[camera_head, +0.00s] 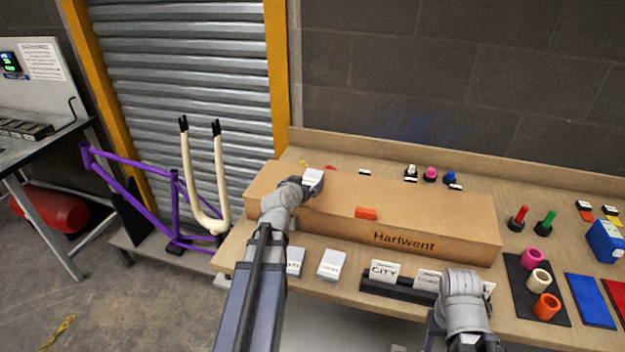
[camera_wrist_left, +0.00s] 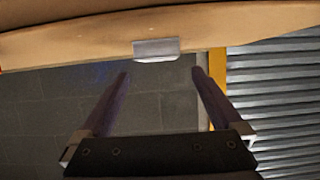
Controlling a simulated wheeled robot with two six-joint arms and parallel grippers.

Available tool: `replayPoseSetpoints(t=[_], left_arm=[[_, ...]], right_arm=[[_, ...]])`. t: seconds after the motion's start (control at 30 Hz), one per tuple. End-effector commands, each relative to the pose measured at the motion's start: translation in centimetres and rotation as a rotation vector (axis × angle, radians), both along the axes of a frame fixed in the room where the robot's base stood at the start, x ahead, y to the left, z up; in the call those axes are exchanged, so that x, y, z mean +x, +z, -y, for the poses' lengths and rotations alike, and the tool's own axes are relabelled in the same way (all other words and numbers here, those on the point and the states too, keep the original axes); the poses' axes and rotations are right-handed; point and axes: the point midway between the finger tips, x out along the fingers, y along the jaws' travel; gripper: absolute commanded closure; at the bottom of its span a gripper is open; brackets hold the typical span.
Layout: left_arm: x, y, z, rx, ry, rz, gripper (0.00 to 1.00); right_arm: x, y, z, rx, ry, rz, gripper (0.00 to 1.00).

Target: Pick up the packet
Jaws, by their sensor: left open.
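A small white packet (camera_head: 313,178) lies on the top of a long cardboard box (camera_head: 449,220) marked "Harlwent", near its left end. It also shows in the left wrist view as a pale flat piece (camera_wrist_left: 156,50) at the box's edge. My left gripper (camera_head: 306,187) is right beside the packet in the head view. In the left wrist view its two fingers (camera_wrist_left: 160,78) are wide apart with nothing between them, and the packet lies beyond their tips. My right arm's wrist shows at the lower right; its fingers are hidden.
An orange block (camera_head: 366,213) sits on the box. Two white cards (camera_head: 331,265) lie in front of it, near a dark rack (camera_head: 400,290) with a "CITY" card. Coloured cylinders and plates crowd the bench's right. A purple frame (camera_head: 140,175) with a cream fork stands left.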

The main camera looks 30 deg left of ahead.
Motion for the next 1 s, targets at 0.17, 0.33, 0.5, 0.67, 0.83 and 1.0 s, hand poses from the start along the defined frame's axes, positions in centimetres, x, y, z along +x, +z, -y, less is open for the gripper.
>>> replayPoseSetpoints(t=[0.17,0.33,0.5,0.67,0.83,1.0], left_arm=[[1.9,-1.0,-0.5,0.0,-0.001,0.0,0.0],[2.2,-1.0,-0.5,0.0,0.0,0.0,0.0],[3.4,-1.7,-0.7,0.0,-0.001,-0.001,0.0],[5.6,-2.8,-1.1,0.0,-0.001,0.0,0.0],[6.8,-3.2,-1.4,0.001,-0.001,0.0,0.0],[6.7,-3.1,-1.4,0.001,-0.001,0.0,0.0]], right_arm=[[0.0,-1.0,0.0,0.0,0.0,0.0,0.5],[0.0,-1.0,0.0,0.0,0.0,0.0,0.5],[0.0,-1.7,0.0,0.0,0.0,0.0,0.5],[0.0,-2.8,0.0,0.0,0.0,0.0,0.5],[0.0,-3.2,0.0,0.0,0.0,0.0,0.5],[0.0,-3.1,0.0,0.0,0.0,0.0,0.5]])
